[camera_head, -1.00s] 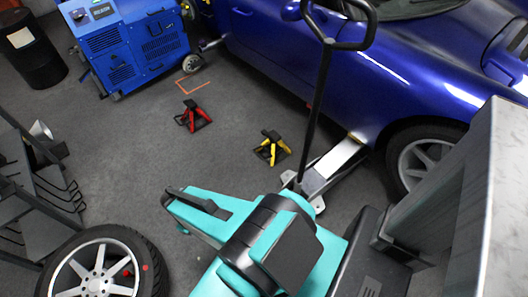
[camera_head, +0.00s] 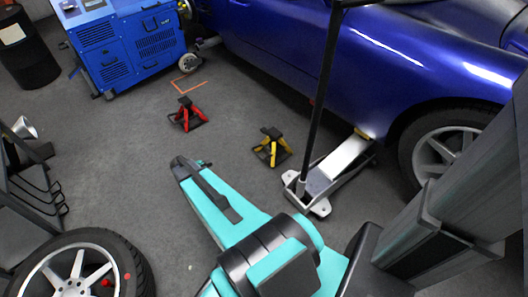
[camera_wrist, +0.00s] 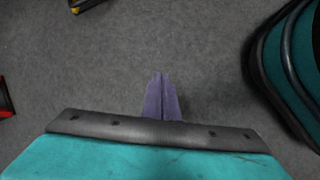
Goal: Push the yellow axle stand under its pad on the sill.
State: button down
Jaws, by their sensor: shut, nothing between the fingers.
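The yellow axle stand (camera_head: 272,148) stands upright on the grey floor, left of the floor jack and out from the blue car's side. A bit of it shows at the top edge of the wrist view (camera_wrist: 88,4). My gripper (camera_wrist: 160,75) is shut and empty, its two purple fingers together over bare floor, apart from the stand.
A silver floor jack (camera_head: 335,165) with a tall black handle stands right of the yellow stand, its front at the car. A red axle stand (camera_head: 187,115) is to the left. A blue machine (camera_head: 125,45) stands behind, a loose wheel (camera_head: 80,270) front left. Floor between is clear.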

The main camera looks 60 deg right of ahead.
jog(key=w+d+f+n+h+b, duration=0.1)
jog(key=d+b, duration=0.4)
jog(key=d, duration=0.5)
jog(key=d+f+n+h+b, duration=0.1)
jog(key=d+f+n+b, duration=0.2)
jog(key=d, duration=0.7)
jog(key=w+d+f+n+h+b, duration=0.1)
jog(key=d+f+h+b, duration=0.1)
jog(key=d+b, duration=0.5)
jog(key=shift+w+d+n+b, duration=0.3)
jog(key=shift+w+d+n, duration=0.1)
jog(key=shift+d, duration=1.2)
jog(key=b, duration=0.6)
send_near(268, 146)
jog(key=f, duration=0.1)
jog(key=d+f, duration=0.1)
jog(key=f, duration=0.1)
jog(key=s+d+f, duration=0.1)
jog(key=shift+f, duration=0.35)
jog(key=shift+s+d+r, duration=0.1)
jog(key=shift+d, duration=0.35)
jog(key=shift+s+d+r, duration=0.1)
jog(key=shift+s+d, duration=0.05)
jog(key=shift+d, duration=0.25)
